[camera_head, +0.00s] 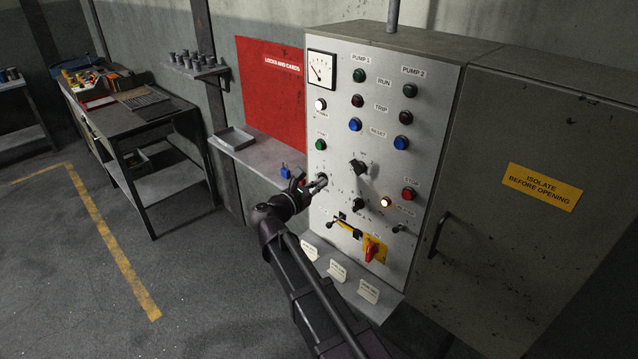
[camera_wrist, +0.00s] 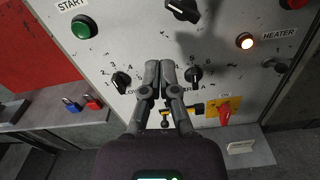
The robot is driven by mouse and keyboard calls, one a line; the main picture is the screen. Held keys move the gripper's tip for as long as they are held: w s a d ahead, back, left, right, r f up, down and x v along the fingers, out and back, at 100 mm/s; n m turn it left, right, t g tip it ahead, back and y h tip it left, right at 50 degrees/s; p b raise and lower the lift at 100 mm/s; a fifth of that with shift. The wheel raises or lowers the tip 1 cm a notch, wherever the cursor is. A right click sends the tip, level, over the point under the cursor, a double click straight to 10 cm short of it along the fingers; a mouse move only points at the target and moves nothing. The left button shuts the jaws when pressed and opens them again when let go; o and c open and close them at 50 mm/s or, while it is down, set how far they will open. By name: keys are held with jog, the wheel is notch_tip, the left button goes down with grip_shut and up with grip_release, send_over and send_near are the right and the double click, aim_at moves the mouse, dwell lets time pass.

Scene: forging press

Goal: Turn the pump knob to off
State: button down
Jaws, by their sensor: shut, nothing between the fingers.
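A grey control panel (camera_head: 338,130) carries several black knobs. The largest black knob (camera_head: 358,167) is in its middle; it also shows at the top of the wrist view (camera_wrist: 183,10), and its labels are too small to read. Two smaller black knobs with numbers around them sit lower, one left (camera_wrist: 121,82) and one right (camera_wrist: 193,74) of my fingers in the wrist view. I cannot tell from labels which is the pump knob. My gripper (camera_head: 321,182) is shut and empty in front of the panel, below and left of the largest knob; the wrist view shows its fingertips together (camera_wrist: 167,66).
A red rotary handle (camera_head: 371,252) on a yellow plate and small levers sit low on the panel. Lit and coloured buttons surround the knobs, including a green START button (camera_wrist: 84,27). A shelf with padlocks (camera_wrist: 92,102) is left; a cabinet (camera_head: 540,130) stands right.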

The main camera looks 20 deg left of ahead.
aim_at(356, 167)
jog(key=shift+x, duration=4.5)
